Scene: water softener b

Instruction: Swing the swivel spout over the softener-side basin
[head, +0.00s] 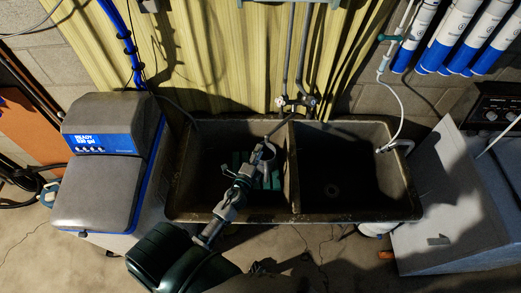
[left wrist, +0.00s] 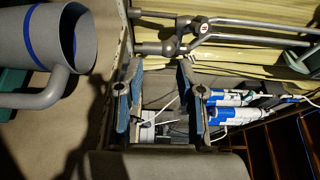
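The faucet (head: 297,102) is on the wall side above the divider of a dark double sink. Its thin grey spout (head: 279,126) appears to slant down and left over the left basin (head: 205,165), the one beside the softener (head: 100,165). My left gripper (head: 257,152) reaches over the left basin near the spout's end, which it partly hides. The left wrist view shows its two fingers (left wrist: 158,72) apart with nothing between them. The faucet body (left wrist: 180,35) lies beyond the fingertips there. My right gripper is not in view.
A grey mug-like vessel with a blue band (left wrist: 72,40) is close beside the left finger in the left wrist view. The right basin (head: 350,175) looks empty. A white hose (head: 398,100) hangs at its right edge. Blue-and-white cylinders (head: 460,35) are on the wall.

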